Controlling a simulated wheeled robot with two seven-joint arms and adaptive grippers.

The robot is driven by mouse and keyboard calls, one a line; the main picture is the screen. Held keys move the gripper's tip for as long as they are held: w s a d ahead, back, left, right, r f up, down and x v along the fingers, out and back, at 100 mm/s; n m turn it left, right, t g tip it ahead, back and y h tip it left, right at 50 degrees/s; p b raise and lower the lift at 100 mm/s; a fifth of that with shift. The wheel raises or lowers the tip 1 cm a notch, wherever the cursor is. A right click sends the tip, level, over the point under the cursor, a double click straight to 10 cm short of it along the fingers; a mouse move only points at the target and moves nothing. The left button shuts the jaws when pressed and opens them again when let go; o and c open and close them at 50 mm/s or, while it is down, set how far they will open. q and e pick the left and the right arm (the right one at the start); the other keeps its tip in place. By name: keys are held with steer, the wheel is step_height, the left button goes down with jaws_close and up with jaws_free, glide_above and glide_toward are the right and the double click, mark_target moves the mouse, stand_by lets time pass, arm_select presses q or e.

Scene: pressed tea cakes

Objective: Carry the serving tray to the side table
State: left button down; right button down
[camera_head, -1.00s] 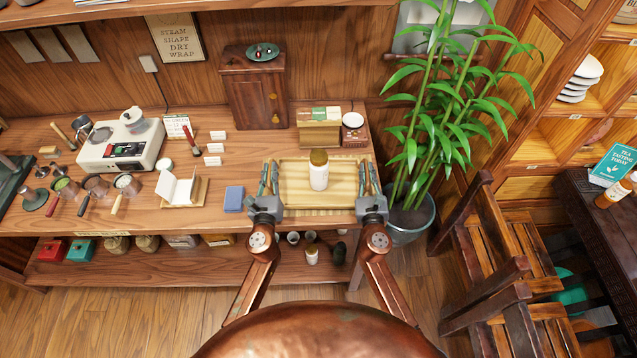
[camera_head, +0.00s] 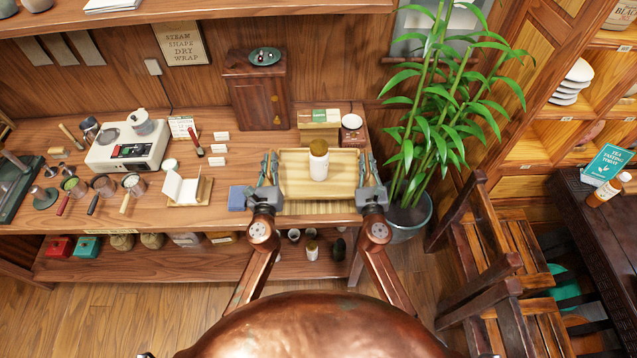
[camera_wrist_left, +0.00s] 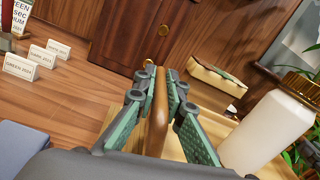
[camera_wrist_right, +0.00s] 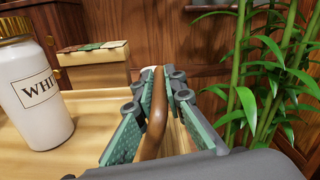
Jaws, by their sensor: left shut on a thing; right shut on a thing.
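The pale wooden serving tray (camera_head: 298,183) is held level above the back counter, with a slatted mat (camera_head: 318,208) showing below its near edge. A white jar with a gold cap (camera_head: 319,166) stands upright on it; its label begins "WHI" in the right wrist view (camera_wrist_right: 40,95). My left gripper (camera_head: 269,170) is shut on the tray's left brown handle, seen in the left wrist view (camera_wrist_left: 158,115). My right gripper (camera_head: 366,170) is shut on the right handle, seen in the right wrist view (camera_wrist_right: 155,115). A dark table (camera_head: 592,215) is at the far right.
A book (camera_head: 607,163) and an amber bottle (camera_head: 605,190) are on the dark table. Wooden chairs (camera_head: 490,265) and a potted bamboo (camera_head: 408,215) stand between it and the counter. A blue box (camera_head: 238,198) sits left of my left gripper; a display box (camera_head: 318,130) is behind the tray.

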arm_select(q)
steer(key=shift+r, duration=0.1)
arm_select(e)
steer(key=shift+r, duration=0.1)
